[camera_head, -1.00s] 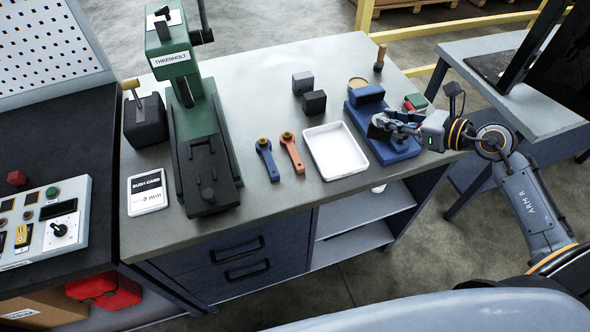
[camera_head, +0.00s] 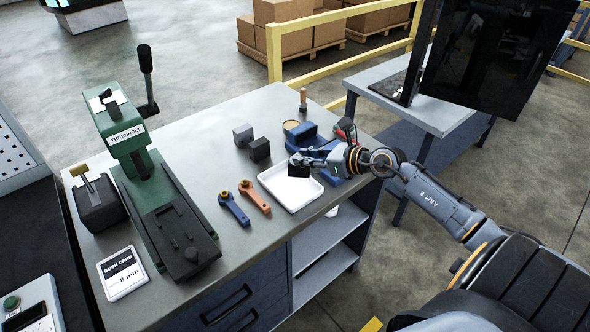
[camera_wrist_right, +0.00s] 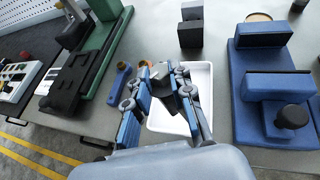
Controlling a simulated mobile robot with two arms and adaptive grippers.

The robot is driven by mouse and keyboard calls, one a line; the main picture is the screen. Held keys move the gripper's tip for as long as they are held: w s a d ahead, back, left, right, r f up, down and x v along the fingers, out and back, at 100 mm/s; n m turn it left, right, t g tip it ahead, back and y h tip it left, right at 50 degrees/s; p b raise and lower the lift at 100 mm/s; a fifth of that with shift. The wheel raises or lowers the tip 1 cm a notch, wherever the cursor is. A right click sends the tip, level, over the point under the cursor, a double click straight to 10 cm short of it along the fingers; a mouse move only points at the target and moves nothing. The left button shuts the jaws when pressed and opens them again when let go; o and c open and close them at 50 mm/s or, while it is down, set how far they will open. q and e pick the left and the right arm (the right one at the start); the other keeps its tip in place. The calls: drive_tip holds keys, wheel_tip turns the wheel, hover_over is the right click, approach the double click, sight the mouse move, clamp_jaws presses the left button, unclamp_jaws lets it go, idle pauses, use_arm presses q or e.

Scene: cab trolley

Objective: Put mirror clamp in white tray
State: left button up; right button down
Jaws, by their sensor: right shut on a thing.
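The white tray (camera_head: 276,187) lies near the front edge of the grey bench, right of two wrenches. My right gripper (camera_head: 297,160) is over the tray and shut on a small dark piece, which I take to be the mirror clamp (camera_head: 299,171). In the right wrist view, the dark piece (camera_wrist_right: 166,79) sits between the fingertips, with the white tray (camera_wrist_right: 203,90) behind and below. The piece appears held above the tray; its exact height is unclear. The fingers hide part of it. My left gripper is not in view.
The blue fixture (camera_head: 333,181) stands right of the tray, partly behind my right arm; a round dark knob (camera_wrist_right: 293,115) tops it. Blue (camera_head: 234,208) and orange (camera_head: 255,197) wrenches lie left. A green press (camera_head: 165,220) occupies the left.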

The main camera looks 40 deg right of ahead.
drive_tip(key=w+f, duration=0.1)
drive_tip(key=f, duration=0.1)
drive_tip(key=w+f, duration=0.2)
drive_tip(key=shift+w+f, duration=0.1)
drive_tip(key=shift+w, duration=0.2)
drive_tip(key=f, duration=0.2)
drive_tip(key=w+f, duration=0.1)
drive_tip(key=f, duration=0.1)
drive_tip(key=shift+a+p, duration=0.1)
drive_tip(key=shift+p, duration=0.3)
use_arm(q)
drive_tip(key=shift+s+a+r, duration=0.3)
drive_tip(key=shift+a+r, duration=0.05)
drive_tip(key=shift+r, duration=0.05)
use_arm(e)
drive_tip(key=shift+f, duration=0.25)
drive_tip(key=shift+f, duration=0.2)
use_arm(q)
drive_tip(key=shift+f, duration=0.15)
use_arm(e)
drive_tip(key=c, duration=1.2)
unclamp_jaws()
drive_tip(key=shift+o, duration=0.2)
